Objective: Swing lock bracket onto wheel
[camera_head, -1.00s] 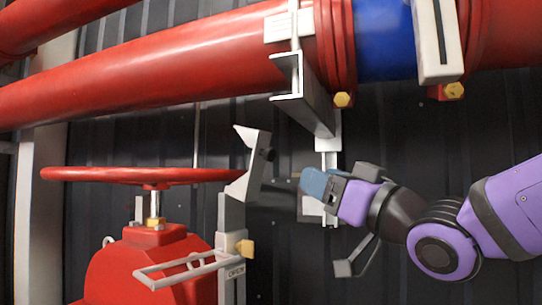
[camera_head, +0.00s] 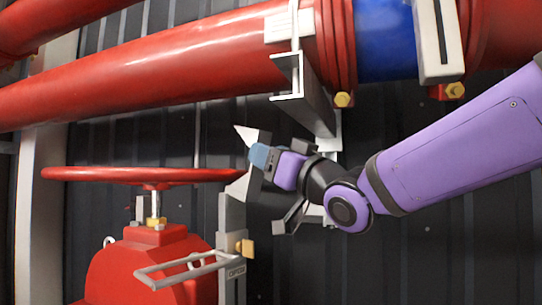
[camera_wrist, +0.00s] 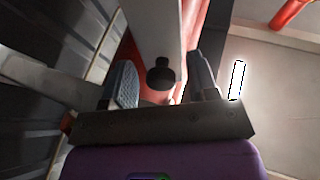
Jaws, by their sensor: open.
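The red handwheel (camera_head: 120,174) sits level on a red valve body (camera_head: 150,265) at the left. The grey lock bracket (camera_head: 234,190) stands at the wheel's right rim on an upright grey post (camera_head: 230,218); its pointed upper tip shows above my gripper. My gripper (camera_head: 259,157) is at the bracket's upper part from the right and hides some of it. In the wrist view, my gripper's open fingers (camera_wrist: 163,82) lie either side of the bracket's pale plate (camera_wrist: 152,28) and its black knob (camera_wrist: 160,72). I cannot tell whether they touch it.
A large red pipe (camera_head: 160,70) with a blue band (camera_head: 385,38) crosses above. A grey channel support (camera_head: 305,95) hangs from it above my arm. A grey looped lever (camera_head: 180,272) juts out below the wheel. A dark corrugated wall (camera_head: 400,240) stands behind.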

